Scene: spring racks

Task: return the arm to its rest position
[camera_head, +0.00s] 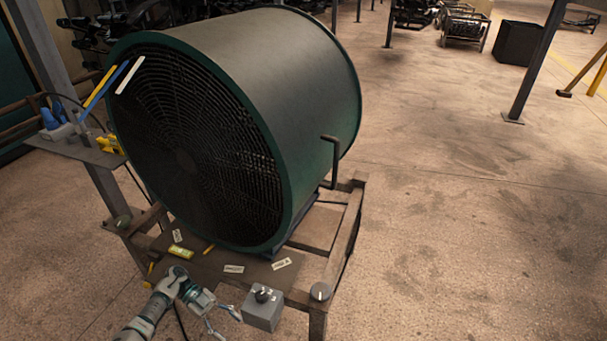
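My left arm comes in from the lower left and bends at the front of the wooden stand. My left gripper (224,323) is at the bottom edge, with its two thin fingers spread apart and nothing visible between them. It is just left of a grey control box (262,312) with a dark knob on top. I cannot tell whether a finger touches the box. My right gripper is not in view.
A large drum fan (190,150) with a dark grille stands on a wooden stand (345,235). A round knob (320,291) is at the stand's right front corner. A small shelf (75,148) with tools is at the left.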

